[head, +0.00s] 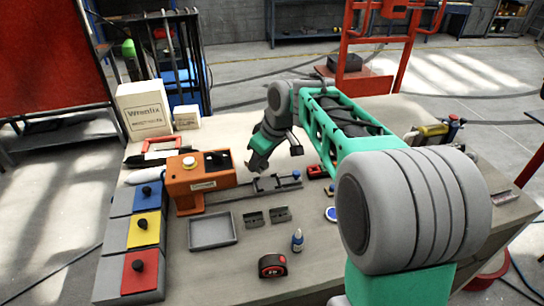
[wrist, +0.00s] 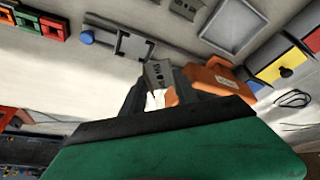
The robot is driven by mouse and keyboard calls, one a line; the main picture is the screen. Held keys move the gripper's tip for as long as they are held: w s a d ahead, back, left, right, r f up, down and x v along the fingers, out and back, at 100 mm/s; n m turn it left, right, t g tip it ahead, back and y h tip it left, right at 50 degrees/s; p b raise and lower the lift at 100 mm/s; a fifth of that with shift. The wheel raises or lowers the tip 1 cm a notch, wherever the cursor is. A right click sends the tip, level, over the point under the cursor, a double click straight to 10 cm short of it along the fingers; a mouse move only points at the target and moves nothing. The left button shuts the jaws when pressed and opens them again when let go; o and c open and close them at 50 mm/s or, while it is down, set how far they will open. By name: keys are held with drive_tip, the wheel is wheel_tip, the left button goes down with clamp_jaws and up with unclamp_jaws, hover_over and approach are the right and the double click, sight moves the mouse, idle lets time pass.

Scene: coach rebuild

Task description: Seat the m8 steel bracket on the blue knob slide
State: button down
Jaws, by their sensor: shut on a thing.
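My gripper (head: 257,163) is above the bench, just left of and above the blue knob slide (head: 275,184). In the wrist view my gripper (wrist: 158,90) is shut on a grey steel bracket (wrist: 158,72), with small dark marks on its face too blurred to read. The bracket stands out from between the dark fingers; in the head view I cannot make it out. The slide also shows in the wrist view (wrist: 128,44), a grey channel with a raised plate and a blue knob (wrist: 87,37) at one end. The bracket appears apart from the slide.
An orange fixture (head: 200,180) stands left of the slide. Two other brackets (head: 254,219) (head: 280,214) lie in front, beside a grey tray (head: 213,231). Bins with blue, yellow and red lids (head: 145,232) line the left edge. A tape measure (head: 272,265) and small bottle (head: 297,241) stand near the front.

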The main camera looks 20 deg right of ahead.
drive_tip(key=w+d+f+n+g+y, duration=0.2)
drive_tip(key=w+f+n, duration=0.1)
drive_tip(key=w+n, duration=0.15)
drive_tip(key=n+g+b, duration=0.1)
drive_tip(key=n+b, duration=0.3)
drive_tip(key=n, duration=0.2)
hover_over(267, 183)
drive_tip(key=d, duration=0.1)
drive_tip(key=f, duration=0.7)
drive_tip(key=shift+s+d+f, duration=0.1)
drive_tip(key=shift+s+f, duration=0.1)
drive_tip(key=shift+r, duration=0.1)
drive_tip(key=shift+d, duration=0.15)
drive_tip(key=shift+f+b, duration=0.65)
drive_tip(key=shift+f, duration=0.35)
idle(1.1)
